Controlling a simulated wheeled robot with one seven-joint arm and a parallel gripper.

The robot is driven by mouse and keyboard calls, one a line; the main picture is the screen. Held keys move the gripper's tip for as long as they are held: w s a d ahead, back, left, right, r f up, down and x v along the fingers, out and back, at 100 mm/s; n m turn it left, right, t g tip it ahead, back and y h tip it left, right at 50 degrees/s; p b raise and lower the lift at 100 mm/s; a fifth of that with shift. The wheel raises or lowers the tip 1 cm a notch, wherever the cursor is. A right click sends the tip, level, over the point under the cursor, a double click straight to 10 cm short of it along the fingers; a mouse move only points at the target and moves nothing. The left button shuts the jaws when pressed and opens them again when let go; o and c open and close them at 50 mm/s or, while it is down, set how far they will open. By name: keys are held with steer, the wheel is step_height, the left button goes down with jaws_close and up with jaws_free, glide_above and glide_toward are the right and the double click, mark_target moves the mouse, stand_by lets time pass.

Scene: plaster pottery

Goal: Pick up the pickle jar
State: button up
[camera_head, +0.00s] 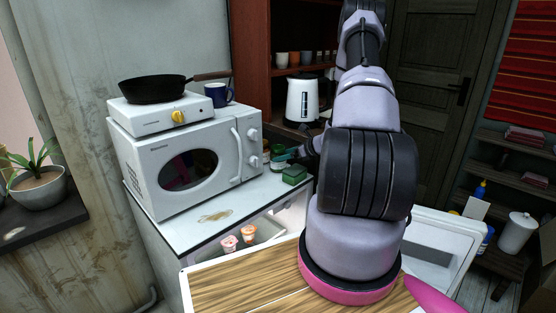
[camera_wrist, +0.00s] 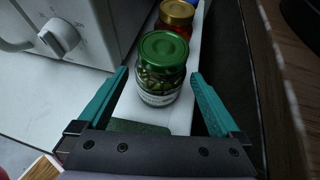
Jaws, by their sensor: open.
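The pickle jar (camera_wrist: 160,75) is a glass jar with a green lid and green contents, standing upright in the wrist view. My gripper (camera_wrist: 165,85) is open, with one teal finger on each side of the jar. The jar stands between the fingers near their tips, and I see a gap on both sides. In the head view my gripper (camera_head: 288,155) is small and partly hidden by my arm, at the right rear of the white counter. The jar is hard to make out there.
A second jar with a gold lid (camera_wrist: 177,14) stands right behind the pickle jar. The white microwave (camera_head: 185,160) is on the left, carrying a hot plate with a black pan (camera_head: 152,90) and a blue mug (camera_head: 219,94). A green sponge-like block (camera_head: 294,175) lies on the counter (camera_head: 190,236).

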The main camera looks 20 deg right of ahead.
steer(key=x, duration=0.4)
steer(key=shift+r, duration=0.1)
steer(key=shift+w+r, duration=0.1)
jaws_close()
